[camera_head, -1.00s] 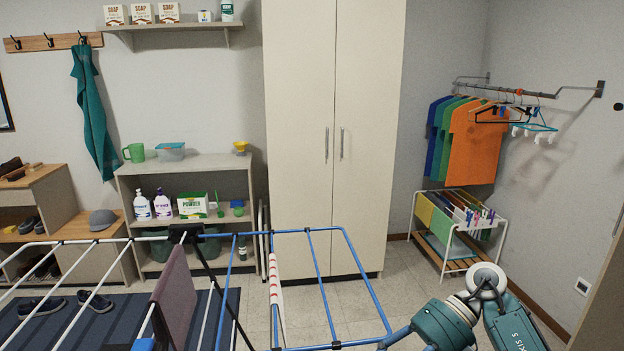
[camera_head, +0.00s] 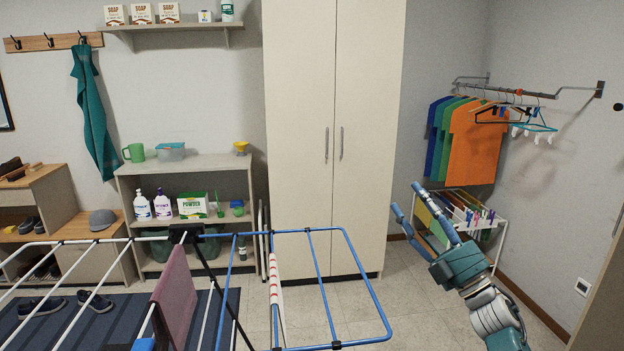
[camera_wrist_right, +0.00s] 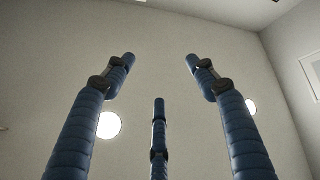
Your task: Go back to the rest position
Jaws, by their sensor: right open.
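My right gripper (camera_head: 420,205) is raised at the lower right of the head view, pointing up and to the left. Its blue fingers are spread apart with nothing between them. In the right wrist view the same gripper (camera_wrist_right: 160,75) shows its fingers apart and empty, facing a bare wall and ceiling. In the head view the fingers overlap the small white drying rack (camera_head: 500,225) behind them, and I cannot tell the distance. My left gripper is not in view.
A blue-and-white folding drying rack (camera_head: 375,300) with a mauve cloth (camera_head: 175,300) fills the lower left and middle. A tall cabinet (camera_head: 300,130) stands behind it. Coloured shirts (camera_head: 475,150) hang from a wall rail. Some floor (camera_head: 400,325) is bare between rack and arm.

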